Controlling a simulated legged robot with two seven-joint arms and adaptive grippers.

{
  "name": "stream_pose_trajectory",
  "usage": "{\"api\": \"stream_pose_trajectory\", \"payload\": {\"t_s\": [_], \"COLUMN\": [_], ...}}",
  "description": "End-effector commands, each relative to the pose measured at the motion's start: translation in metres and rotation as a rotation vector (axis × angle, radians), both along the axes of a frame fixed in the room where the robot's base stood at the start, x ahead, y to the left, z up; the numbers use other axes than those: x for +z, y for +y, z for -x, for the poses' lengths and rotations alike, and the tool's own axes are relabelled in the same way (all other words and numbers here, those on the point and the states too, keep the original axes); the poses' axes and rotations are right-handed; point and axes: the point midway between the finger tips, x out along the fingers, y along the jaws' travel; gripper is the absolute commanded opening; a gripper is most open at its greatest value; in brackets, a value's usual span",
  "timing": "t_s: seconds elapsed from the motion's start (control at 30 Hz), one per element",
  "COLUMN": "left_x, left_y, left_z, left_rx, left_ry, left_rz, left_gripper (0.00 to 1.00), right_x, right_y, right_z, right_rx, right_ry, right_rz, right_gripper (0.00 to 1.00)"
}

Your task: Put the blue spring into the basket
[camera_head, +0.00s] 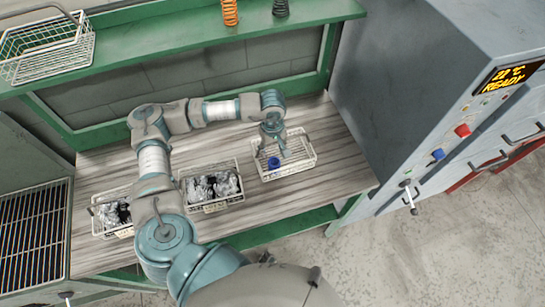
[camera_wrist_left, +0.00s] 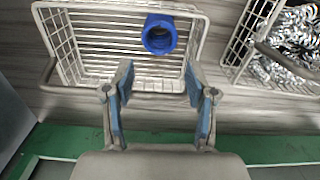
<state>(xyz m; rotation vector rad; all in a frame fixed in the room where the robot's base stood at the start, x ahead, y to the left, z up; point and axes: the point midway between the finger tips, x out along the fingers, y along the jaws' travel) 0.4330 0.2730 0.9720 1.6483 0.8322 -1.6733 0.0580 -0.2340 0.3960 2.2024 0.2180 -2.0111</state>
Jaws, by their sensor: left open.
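The blue spring (camera_head: 274,163) lies inside the white wire basket (camera_head: 306,162) on the wooden bench, below my left gripper (camera_head: 273,138). In the left wrist view the blue spring (camera_wrist_left: 159,34) is beyond the fingertips, apart from them, in the right part of the basket (camera_wrist_left: 80,49). My left gripper (camera_wrist_left: 158,80) is open, with nothing between its fingers. My right gripper is not in view.
Two wire baskets with shiny metal parts (camera_head: 212,187) stand left of the spring's basket. An orange spring (camera_head: 230,12) and a dark spring (camera_head: 281,7) stand on the green shelf (camera_head: 165,35). A grey machine (camera_head: 430,80) stands close on the right.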

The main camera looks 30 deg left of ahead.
Motion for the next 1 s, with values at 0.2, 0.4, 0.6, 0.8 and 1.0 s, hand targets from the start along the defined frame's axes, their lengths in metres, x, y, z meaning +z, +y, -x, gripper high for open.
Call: {"api": "stream_pose_trajectory", "payload": {"t_s": [0.2, 0.4, 0.6, 0.8, 1.0], "left_x": [0.041, 0.054, 0.055, 0.055, 0.055], "left_y": [-0.001, 0.000, 0.000, 0.000, 0.000], "left_z": [-0.001, -0.001, -0.001, -0.001, -0.001], "left_rx": [-0.001, -0.001, -0.001, -0.001, -0.001], "left_ry": [-0.004, -0.003, -0.004, -0.004, -0.004], "left_rz": [-0.001, 0.000, 0.000, 0.000, -0.001], "left_gripper": [0.57, 0.57, 0.57, 0.57, 0.57], "right_x": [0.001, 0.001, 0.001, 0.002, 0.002], "right_y": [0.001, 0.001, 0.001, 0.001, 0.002], "right_z": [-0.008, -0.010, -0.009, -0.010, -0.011], "right_rx": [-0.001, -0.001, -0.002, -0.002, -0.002], "right_ry": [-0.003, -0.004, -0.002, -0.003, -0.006], "right_rz": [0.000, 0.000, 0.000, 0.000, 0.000], "right_gripper": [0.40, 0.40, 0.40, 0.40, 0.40]}}
